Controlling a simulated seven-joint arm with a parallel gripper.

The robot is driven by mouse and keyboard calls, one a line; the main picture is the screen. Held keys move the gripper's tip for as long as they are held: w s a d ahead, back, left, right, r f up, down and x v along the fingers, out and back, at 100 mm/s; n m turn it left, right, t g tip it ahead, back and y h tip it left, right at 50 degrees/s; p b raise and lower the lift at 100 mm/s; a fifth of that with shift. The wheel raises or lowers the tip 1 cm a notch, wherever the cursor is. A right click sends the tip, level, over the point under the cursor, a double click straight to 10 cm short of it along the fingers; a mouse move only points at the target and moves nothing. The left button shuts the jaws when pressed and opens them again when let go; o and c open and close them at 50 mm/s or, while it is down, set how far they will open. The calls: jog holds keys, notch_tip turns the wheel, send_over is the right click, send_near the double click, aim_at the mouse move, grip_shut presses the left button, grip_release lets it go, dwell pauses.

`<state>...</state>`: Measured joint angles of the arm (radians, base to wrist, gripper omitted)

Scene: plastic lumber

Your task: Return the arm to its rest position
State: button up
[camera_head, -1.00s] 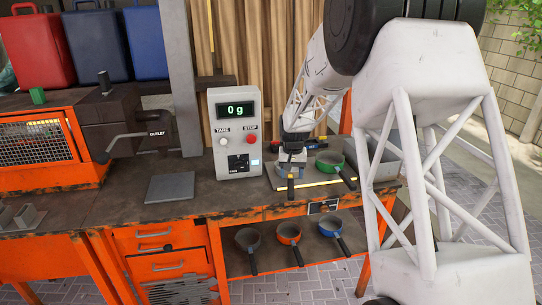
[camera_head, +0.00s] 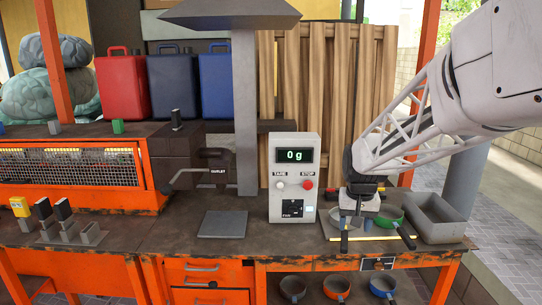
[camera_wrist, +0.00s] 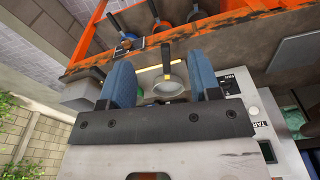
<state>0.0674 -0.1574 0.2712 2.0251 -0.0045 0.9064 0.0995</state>
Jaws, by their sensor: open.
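My gripper (camera_head: 360,208) is over the right end of the workbench, above a board with a yellow edge (camera_head: 368,238). In the wrist view its two blue fingers (camera_wrist: 161,80) are spread apart. A grey pan (camera_wrist: 171,86) with a dark handle shows in the gap between them, with no finger visibly closed on it. In the head view the arm's end hides most of that pan; a dark handle (camera_head: 344,241) sticks out toward the front. A green pan (camera_head: 390,219) lies just right of the gripper.
A white scale box (camera_head: 294,178) reading "0 g" stands left of the gripper. A grey tray (camera_head: 440,219) is at the right. Several pans, including an orange-red one (camera_head: 337,287), sit on the shelf below. A grey plate (camera_head: 222,224) lies on the left bench.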

jog(key=s+a+r, duration=0.1)
jog(key=s+a, duration=0.1)
jog(key=s, duration=1.3)
jog(key=s+a+r+n+t, duration=0.1)
jog(key=s, duration=1.4)
jog(key=shift+s+a+n, duration=0.3)
jog(key=shift+s+a, duration=0.05)
jog(key=shift+r, duration=0.1)
